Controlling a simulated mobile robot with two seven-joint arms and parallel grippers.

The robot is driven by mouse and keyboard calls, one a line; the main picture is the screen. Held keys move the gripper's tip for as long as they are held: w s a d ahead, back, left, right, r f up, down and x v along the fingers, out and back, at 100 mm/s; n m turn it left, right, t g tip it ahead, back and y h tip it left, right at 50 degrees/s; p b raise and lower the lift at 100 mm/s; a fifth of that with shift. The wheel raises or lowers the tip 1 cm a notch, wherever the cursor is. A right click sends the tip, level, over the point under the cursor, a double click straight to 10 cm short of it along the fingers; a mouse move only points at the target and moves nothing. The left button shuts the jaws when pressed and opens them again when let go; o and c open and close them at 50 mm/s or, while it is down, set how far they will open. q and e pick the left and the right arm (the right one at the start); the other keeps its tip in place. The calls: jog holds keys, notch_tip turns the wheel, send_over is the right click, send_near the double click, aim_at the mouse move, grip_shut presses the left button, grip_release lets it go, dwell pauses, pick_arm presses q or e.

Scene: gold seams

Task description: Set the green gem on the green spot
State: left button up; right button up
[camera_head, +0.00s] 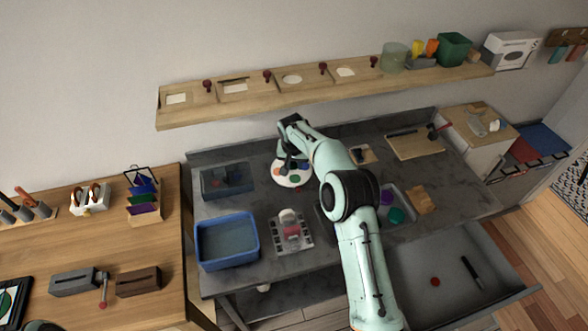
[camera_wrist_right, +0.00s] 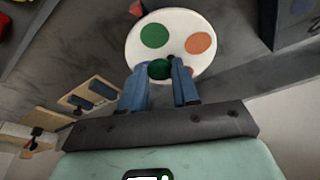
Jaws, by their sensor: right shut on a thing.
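A round white plate (camera_head: 279,181) with coloured spots lies on the grey counter, partly covered by my right arm. In the right wrist view, the plate (camera_wrist_right: 176,20) shows a green spot (camera_wrist_right: 154,36), an orange spot (camera_wrist_right: 198,43) and part of a pinkish spot near the right finger. My right gripper (camera_wrist_right: 160,80) is shut on the green gem (camera_wrist_right: 159,69), which shows between the blue fingertips. The gem appears over the plate, beside the green spot in the picture; its height cannot be told. The right gripper (camera_head: 290,163) also shows in the head view. My left gripper is not in view.
A dark bin (camera_head: 226,181) and a blue tub (camera_head: 228,262) stand left of the plate. A grey rack (camera_head: 291,232) is in front. A tray (camera_head: 398,208) with purple and green items is to the right. A wooden shelf (camera_head: 300,98) runs above; an open drawer (camera_head: 455,285) juts out below right.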

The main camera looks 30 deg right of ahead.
aim_at(295, 178)
jog(key=shift+s+f, duration=0.6)
jog(key=shift+s, duration=0.05)
jog(key=x, duration=0.4)
jog(key=shift+w+a, duration=0.1)
jog(key=shift+a, duration=0.15)
jog(key=shift+f, duration=0.25)
jog(key=o, duration=1)
